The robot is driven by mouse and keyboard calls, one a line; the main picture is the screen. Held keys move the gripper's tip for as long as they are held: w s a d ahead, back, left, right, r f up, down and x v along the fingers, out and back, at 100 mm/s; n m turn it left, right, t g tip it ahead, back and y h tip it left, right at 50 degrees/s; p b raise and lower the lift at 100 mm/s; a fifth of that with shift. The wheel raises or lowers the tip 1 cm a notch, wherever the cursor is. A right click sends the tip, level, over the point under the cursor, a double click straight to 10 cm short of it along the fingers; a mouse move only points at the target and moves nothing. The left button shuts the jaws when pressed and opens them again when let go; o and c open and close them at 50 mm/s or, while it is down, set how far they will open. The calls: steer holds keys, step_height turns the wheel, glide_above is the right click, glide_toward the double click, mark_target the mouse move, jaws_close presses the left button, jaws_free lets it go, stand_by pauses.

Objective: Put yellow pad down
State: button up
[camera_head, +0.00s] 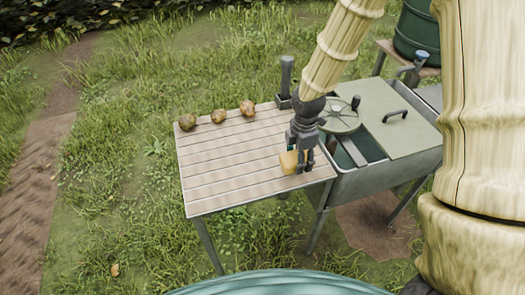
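The yellow pad (289,162) is a small yellow block at the right end of the slatted wooden table (225,172). My gripper (303,165) points down over that end, its fingers at the pad's right side. The pad looks partly between or behind the fingers. I cannot tell whether the fingers grip it, or whether it touches the tabletop.
A sink unit (375,180) with a grey-green lid (395,112) and a round disc (340,121) adjoins the table's right side. A dark green barrel (415,30) stands behind. The table's middle and left are clear.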

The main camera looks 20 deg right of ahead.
steer(key=p, duration=0.3)
glide_above(266, 159)
steer(key=shift+s+d+f, duration=0.1)
steer(key=shift+f, duration=0.4)
steer(key=shift+f+p, duration=0.55)
steer(key=shift+f, duration=1.25)
steer(key=shift+f, duration=0.15)
steer(key=o, duration=1)
step_height(266, 159, up, 12)
steer(key=b, duration=0.3)
